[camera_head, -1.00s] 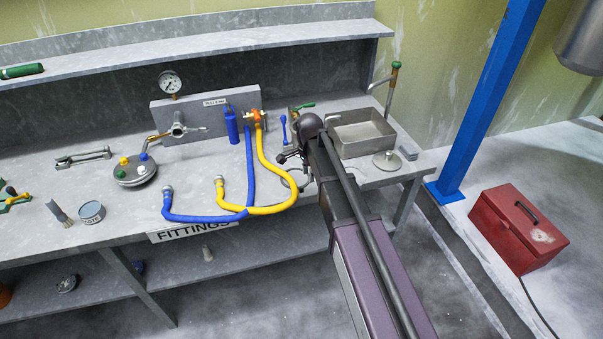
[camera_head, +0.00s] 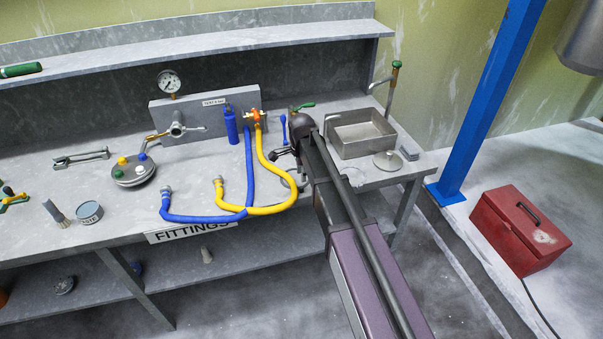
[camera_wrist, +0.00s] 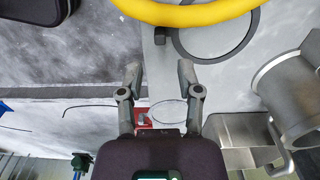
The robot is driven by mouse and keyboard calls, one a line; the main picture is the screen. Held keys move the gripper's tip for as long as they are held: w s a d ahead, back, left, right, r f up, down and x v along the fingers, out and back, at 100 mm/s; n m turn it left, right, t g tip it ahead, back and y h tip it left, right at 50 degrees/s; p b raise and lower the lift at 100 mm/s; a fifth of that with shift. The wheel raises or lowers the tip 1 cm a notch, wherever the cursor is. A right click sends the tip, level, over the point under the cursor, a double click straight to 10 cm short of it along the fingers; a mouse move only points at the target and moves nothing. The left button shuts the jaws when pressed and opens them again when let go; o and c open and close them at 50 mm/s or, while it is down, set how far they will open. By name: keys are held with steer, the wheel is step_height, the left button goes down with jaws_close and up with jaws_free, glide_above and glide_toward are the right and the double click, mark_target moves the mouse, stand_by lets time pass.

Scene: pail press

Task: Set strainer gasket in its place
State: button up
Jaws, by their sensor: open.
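A thin dark ring (camera_wrist: 205,62), which looks like the strainer gasket, lies flat on the grey bench in the wrist view. The yellow hose (camera_wrist: 185,14) crosses its far part. In the head view my gripper (camera_head: 282,154) is small and dark, above the bench. I cannot make out the gasket's seat for certain.
The yellow hose (camera_head: 263,165) and blue hose (camera_head: 250,165) loop left of my gripper. A metal basin (camera_head: 360,136) and a round lid (camera_head: 387,160) stand to the right. A metal cylinder (camera_wrist: 285,95) is close on the right in the wrist view.

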mark_target(302, 187)
steer(key=shift+f+b, duration=3.1)
steer(key=shift+f, duration=0.25)
jaws_close()
steer(key=shift+r, duration=0.1)
steer(key=shift+r, duration=0.1)
steer(key=shift+r+p, duration=1.9)
steer(key=shift+p, duration=0.2)
